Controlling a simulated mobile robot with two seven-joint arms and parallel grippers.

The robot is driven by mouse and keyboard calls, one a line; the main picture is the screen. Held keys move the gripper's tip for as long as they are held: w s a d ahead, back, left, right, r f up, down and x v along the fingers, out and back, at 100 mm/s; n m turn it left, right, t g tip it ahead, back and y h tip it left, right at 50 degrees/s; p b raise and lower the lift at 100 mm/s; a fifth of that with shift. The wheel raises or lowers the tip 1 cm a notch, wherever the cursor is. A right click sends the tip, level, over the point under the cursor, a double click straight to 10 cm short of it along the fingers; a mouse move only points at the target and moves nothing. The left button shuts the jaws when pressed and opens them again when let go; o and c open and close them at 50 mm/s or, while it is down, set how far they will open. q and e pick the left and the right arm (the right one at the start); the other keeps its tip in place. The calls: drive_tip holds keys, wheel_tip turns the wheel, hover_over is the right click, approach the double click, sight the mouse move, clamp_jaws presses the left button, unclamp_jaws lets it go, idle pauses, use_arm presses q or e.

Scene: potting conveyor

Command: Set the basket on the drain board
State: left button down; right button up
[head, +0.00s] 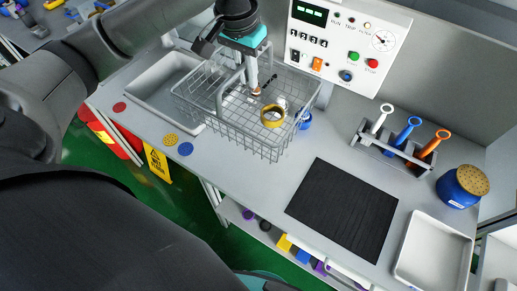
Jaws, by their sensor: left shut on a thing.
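The wire basket (262,143) is in the head view at upper centre, right of a grey basin. It has a grey hoop handle. My left gripper (255,90) reaches down from above, among the handle and wires, and is shut on the basket; its exact contact is hard to make out. A yellow ring-shaped thing (272,116) shows within the basket's outline. A flat black mat (342,210), which looks like the drain board, lies on the counter to the lower right, bare and apart from the basket. My right gripper is not in view.
The grey basin (148,92) is at left. A control panel (346,45) stands behind. A rack (398,148) of coloured-handled tools, a blue pot (462,187) and a white tray (433,250) are at right. The counter between basket and mat is clear.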

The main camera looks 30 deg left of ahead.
sight(245, 110)
use_arm(q)
wheel_tip(245, 110, down, 20)
drive_tip(key=b, duration=0.2)
drive_tip(key=shift+b, duration=0.4)
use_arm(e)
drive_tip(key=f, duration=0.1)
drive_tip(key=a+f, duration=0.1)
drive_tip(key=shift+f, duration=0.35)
use_arm(q)
drive_tip(key=shift+a+r, duration=0.1)
drive_tip(key=c, duration=0.9)
unclamp_jaws()
drive_tip(key=r, duration=0.4)
drive_tip(key=s+r+p, duration=0.1)
drive_tip(key=r, duration=0.3)
drive_tip(key=s+r+p, duration=0.1)
drive_tip(key=r, duration=0.3)
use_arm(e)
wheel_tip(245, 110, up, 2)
use_arm(q)
drive_tip(key=shift+f, duration=0.1)
